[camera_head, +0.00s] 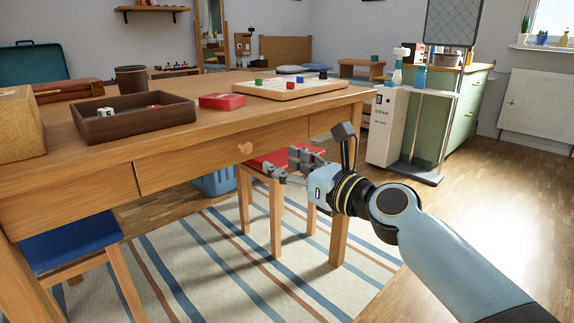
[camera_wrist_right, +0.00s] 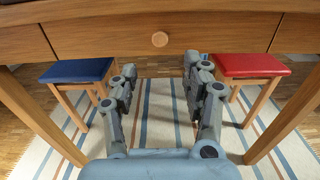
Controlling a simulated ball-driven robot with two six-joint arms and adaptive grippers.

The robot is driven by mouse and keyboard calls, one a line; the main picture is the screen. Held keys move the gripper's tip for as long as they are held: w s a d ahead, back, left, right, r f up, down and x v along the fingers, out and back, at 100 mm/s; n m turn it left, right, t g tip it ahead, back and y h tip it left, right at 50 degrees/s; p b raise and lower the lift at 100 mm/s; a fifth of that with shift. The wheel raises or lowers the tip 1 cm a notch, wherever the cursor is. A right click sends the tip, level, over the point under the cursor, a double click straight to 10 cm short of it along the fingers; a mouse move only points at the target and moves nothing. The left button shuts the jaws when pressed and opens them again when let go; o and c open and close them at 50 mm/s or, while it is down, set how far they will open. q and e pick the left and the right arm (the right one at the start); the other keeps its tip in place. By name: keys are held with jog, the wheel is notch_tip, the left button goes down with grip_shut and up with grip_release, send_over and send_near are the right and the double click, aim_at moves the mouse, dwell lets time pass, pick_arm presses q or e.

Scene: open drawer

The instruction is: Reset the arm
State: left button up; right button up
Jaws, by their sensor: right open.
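My right gripper (camera_head: 291,163) is at the front of the wooden table, a little right of the round drawer knob (camera_head: 245,148) in the head view. In the right wrist view the right gripper (camera_wrist_right: 158,75) has its two fingers spread apart with nothing between them. The knob also shows there (camera_wrist_right: 160,39), above and beyond the fingertips, and apart from them. The drawer (camera_head: 190,162) looks shut, its front flush with the table frame. My left gripper does not show in either view.
On the tabletop (camera_head: 230,118) are a dark tray (camera_head: 132,118), a red box (camera_head: 221,101) and a game board (camera_head: 290,87). A blue-seated stool (camera_wrist_right: 78,71) and a red-seated stool (camera_wrist_right: 249,64) stand under the table on a striped rug (camera_head: 200,280). Open floor lies at the right.

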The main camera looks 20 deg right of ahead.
jog(key=shift+s+f, duration=0.1)
jog(key=shift+s, duration=0.05)
dwell(0.3)
